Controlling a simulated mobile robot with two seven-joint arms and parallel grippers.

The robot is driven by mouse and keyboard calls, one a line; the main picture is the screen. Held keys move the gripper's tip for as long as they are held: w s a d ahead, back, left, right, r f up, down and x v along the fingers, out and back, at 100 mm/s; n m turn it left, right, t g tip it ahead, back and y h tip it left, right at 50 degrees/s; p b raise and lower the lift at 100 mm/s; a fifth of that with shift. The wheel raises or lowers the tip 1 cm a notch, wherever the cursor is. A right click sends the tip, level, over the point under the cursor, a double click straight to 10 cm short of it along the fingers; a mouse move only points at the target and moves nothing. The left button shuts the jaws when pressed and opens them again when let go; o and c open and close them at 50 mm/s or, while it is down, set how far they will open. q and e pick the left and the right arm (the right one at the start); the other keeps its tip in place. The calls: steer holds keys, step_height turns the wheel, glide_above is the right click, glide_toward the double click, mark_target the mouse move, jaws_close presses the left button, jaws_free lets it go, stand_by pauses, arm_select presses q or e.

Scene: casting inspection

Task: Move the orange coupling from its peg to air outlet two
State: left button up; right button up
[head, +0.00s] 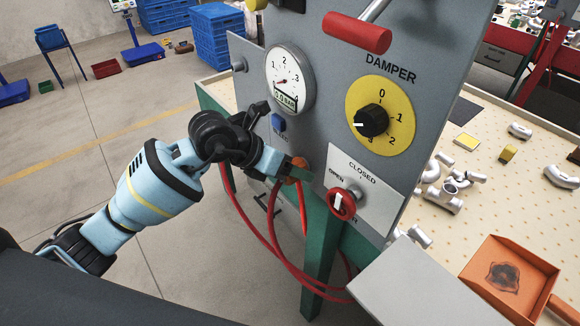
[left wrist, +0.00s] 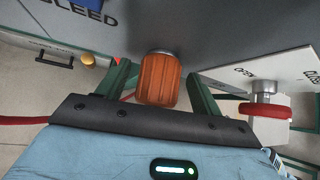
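The orange coupling (left wrist: 160,80) is ribbed and sits against a metal fitting on the underside of the grey panel in the left wrist view. It is small and partly hidden by my gripper in the head view (head: 298,163). My left gripper (left wrist: 160,88) is open, with one green finger on each side of the coupling and visible gaps between. In the head view my left gripper (head: 296,172) reaches the panel's lower edge. I cannot tell peg from outlet by any label here. My right gripper is in neither view.
Red hoses (head: 268,240) hang in loops below the panel beside a green post (head: 322,255). A red valve knob (head: 341,203) is just right of the gripper. The gauge (head: 290,78) and blue bleed button (head: 278,123) are above it. An orange tray (head: 480,279) is at lower right.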

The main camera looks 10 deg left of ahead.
arm_select(q)
steer(key=shift+a, duration=0.1)
steer(key=v, duration=0.7)
steer(key=shift+s+a+r, duration=0.2)
steer(key=shift+s+r, duration=0.1)
stand_by(0.3)
